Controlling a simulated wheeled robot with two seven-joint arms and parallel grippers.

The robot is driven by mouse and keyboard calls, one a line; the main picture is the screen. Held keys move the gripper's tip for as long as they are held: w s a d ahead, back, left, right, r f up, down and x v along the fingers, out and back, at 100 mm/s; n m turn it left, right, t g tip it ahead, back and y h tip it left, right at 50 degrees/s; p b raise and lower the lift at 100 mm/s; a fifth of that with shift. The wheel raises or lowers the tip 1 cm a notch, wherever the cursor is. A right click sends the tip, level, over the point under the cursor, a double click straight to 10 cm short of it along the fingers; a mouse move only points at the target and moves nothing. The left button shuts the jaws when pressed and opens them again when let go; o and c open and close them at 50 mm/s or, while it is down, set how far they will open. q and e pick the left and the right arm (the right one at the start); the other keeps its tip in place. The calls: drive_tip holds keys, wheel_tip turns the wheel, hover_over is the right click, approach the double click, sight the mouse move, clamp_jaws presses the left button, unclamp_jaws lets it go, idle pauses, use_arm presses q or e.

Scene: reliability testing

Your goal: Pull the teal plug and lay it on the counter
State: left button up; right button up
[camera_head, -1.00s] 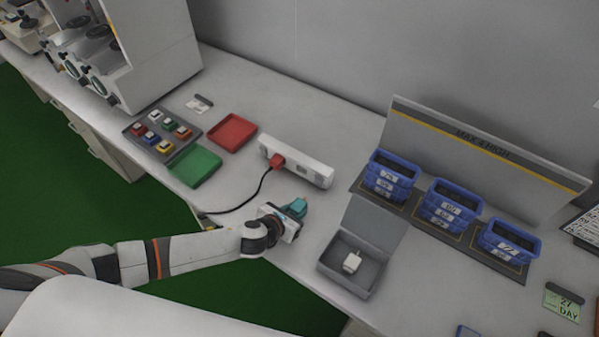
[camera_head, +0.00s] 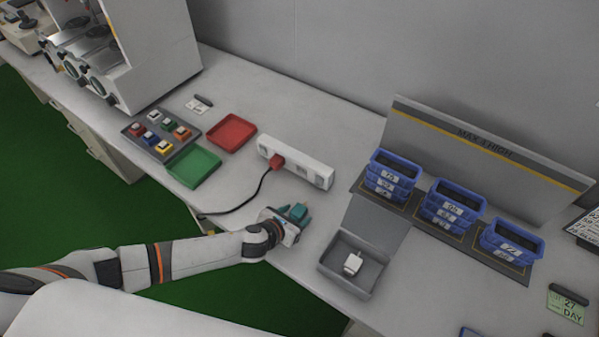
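The teal plug (camera_head: 298,212) is at my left gripper (camera_head: 297,215), low over the counter (camera_head: 255,225) near its front edge. The plug sits between the fingers, apart from the power strip. Whether the fingers still press on it is too small to tell. The white power strip (camera_head: 312,173) lies behind it, with a red plug (camera_head: 277,161) and its black cord in the left end. My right gripper is not in view.
An open grey box (camera_head: 330,272) with a white plug (camera_head: 352,264) inside stands right of my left gripper. Green (camera_head: 193,167) and red (camera_head: 232,132) trays lie to the left. Blue bins (camera_head: 455,203) stand in stacks at the right. Counter between strip and gripper is mostly clear.

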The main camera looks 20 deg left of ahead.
use_arm(q)
drive_tip(key=v, duration=1.2)
idle(0.4)
